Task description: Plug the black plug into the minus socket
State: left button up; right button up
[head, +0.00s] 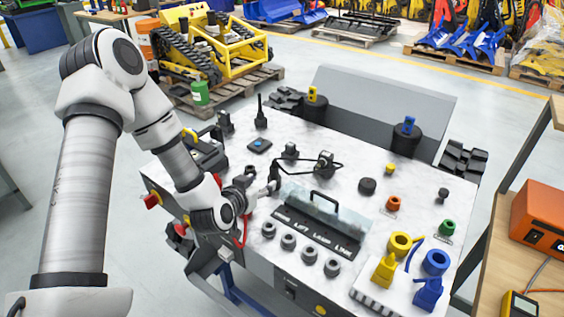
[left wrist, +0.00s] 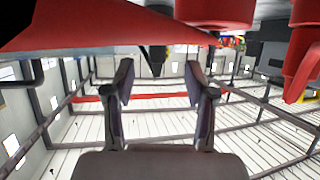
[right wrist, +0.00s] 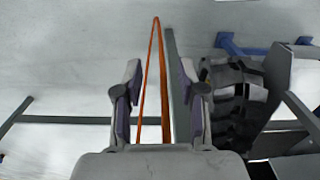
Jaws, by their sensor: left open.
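In the head view my left gripper (head: 268,187) is over the left part of the white worktop, beside the clear-covered labelled panel (head: 318,222). In the left wrist view its fingers (left wrist: 163,85) stand apart with nothing gripped. A dark tapered piece (left wrist: 155,58) shows beyond them, under red shapes; I cannot tell whether it is the black plug. Red-ended connectors (head: 152,200) are on the worktop's left side, and a red lead hangs below the gripper. I cannot make out a minus mark or surely pick out the minus socket.
Several grey ring-shaped parts (head: 309,256) line the worktop's front. Yellow (head: 400,243) and blue (head: 435,262) fittings are at the front right. A black post (head: 261,115) stands at the back left. A wooden bench with an orange box (head: 545,222) is to the right.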

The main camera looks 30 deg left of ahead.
aim_at(272, 174)
pick_arm(q)
jog(key=x, duration=0.7)
jog(key=shift+w+d+r, duration=0.1)
jog(key=shift+w+r, duration=0.15)
jog(key=shift+r, duration=0.1)
jog(key=shift+s+r, duration=0.1)
jog(key=shift+s, duration=0.05)
jog(key=c, duration=0.3)
grip_shut()
